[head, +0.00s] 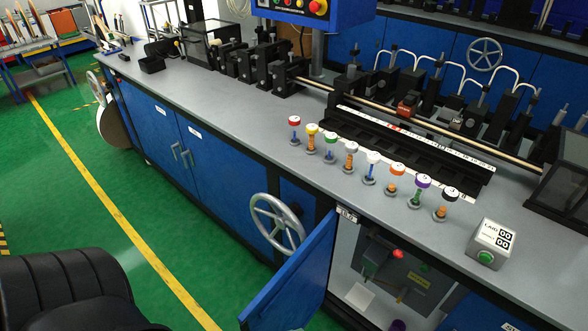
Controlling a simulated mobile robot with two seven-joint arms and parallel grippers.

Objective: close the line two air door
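A blue cabinet door (297,277) stands swung open on the front of the long grey-topped bench, its panel sticking out into the aisle. The open compartment (345,245) beside it shows a grey box (397,272) with a red knob (399,254) and a yellow label. A small white label (347,215) sits at the top of the opening; I cannot read it surely. The lower part of the compartment is cut off by the frame. Neither of my grippers shows in the head view.
A grey handwheel (278,222) projects from the bench front, left of the door. Several colour-capped knobs stand on the benchtop (250,110), with a control box (491,244) at right. A black chair-like shape (65,290) fills the lower left. Green floor (200,240) lies clear between.

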